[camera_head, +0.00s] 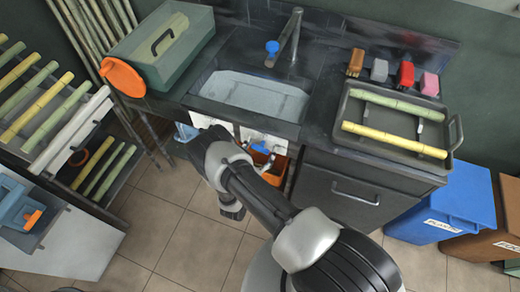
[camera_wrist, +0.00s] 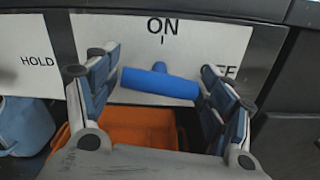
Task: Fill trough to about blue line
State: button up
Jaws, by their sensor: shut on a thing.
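In the head view, the trough (camera_head: 252,96) is a sunken basin in the dark counter, with a pale bluish-grey inside. I cannot make out the blue line or a liquid level. The tap (camera_head: 287,40) with a blue knob stands behind it.
An orange bin (camera_wrist: 140,126) is below the handle. A tray (camera_head: 347,108) with cane pieces is right of the trough, a green box (camera_head: 165,48) left. A blue bin (camera_head: 450,205) stands at right. Cane racks line the left side; tiled floor is open.

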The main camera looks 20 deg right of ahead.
dwell(0.4)
jog(key=o, duration=1.1)
jog(key=v, duration=1.2)
jog(key=shift+c, duration=0.6)
